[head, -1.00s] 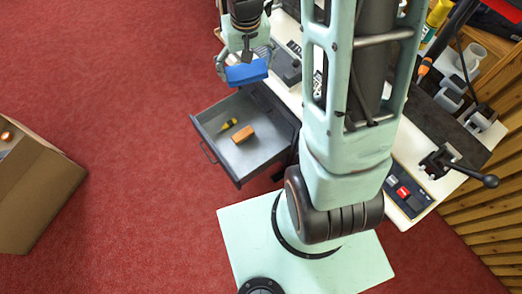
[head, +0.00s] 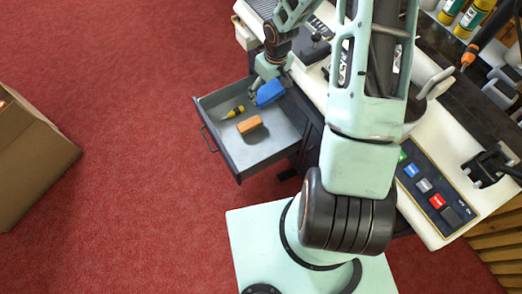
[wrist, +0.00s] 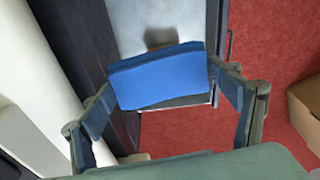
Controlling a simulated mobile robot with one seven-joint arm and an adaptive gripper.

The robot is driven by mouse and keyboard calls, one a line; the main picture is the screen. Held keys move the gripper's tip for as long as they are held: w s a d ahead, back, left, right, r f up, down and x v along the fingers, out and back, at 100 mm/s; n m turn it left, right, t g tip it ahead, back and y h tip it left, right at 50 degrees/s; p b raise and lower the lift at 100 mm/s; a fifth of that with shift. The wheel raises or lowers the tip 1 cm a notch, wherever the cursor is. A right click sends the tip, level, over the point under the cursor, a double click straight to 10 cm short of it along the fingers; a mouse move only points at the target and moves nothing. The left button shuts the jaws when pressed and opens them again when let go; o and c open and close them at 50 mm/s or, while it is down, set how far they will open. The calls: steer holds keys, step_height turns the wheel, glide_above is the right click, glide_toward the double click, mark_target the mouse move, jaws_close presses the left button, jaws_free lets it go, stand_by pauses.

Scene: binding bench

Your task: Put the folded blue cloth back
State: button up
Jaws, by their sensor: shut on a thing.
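The folded blue cloth (head: 269,93) is in my gripper (head: 267,88), over the back part of an open grey drawer (head: 275,150). In the wrist view the cloth (wrist: 160,77) spans between the two fingers, which are shut on it. The drawer floor (wrist: 150,22) shows beyond the cloth. Whether the cloth touches the drawer floor I cannot tell. An orange block (head: 249,124) and a small yellow and black tool (head: 234,112) lie in the drawer, in front of and to the left of the cloth.
The white bench (head: 420,140) stands right of the drawer, with a panel of coloured buttons (head: 437,190) and a black clamp (head: 492,165). A cardboard box (head: 35,160) stands on the red floor at the left. The drawer's front right floor is bare.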

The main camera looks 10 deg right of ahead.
mark_target(261, 145)
steer(key=f+n+b, duration=0.1)
steer(key=f+b, duration=0.4)
steer(key=f, duration=0.8)
steer(key=w+a+f+n+b, duration=0.1)
steer(key=f+b, duration=0.5)
steer(key=f, duration=0.7)
steer(key=f+n+b, duration=0.1)
steer(key=f+b, duration=0.4)
steer(key=f, duration=0.8)
steer(key=shift+w+a+f+y, duration=0.25)
steer(key=shift+w+a+y, duration=0.05)
steer(key=shift+w+a, duration=0.1)
steer(key=shift+f+b, duration=0.15)
steer(key=shift+b, duration=0.25)
steer(key=o, duration=1)
steer(key=shift+s, duration=0.1)
steer(key=r+p, duration=0.1)
steer(key=r, duration=0.3)
steer(key=s+r+p, duration=0.1)
steer(key=r, duration=0.3)
steer(key=d+r+p, duration=0.1)
steer(key=r+p, duration=0.1)
steer(key=r, duration=0.2)
steer(key=shift+s+r, duration=0.1)
steer(key=shift+s, duration=0.05)
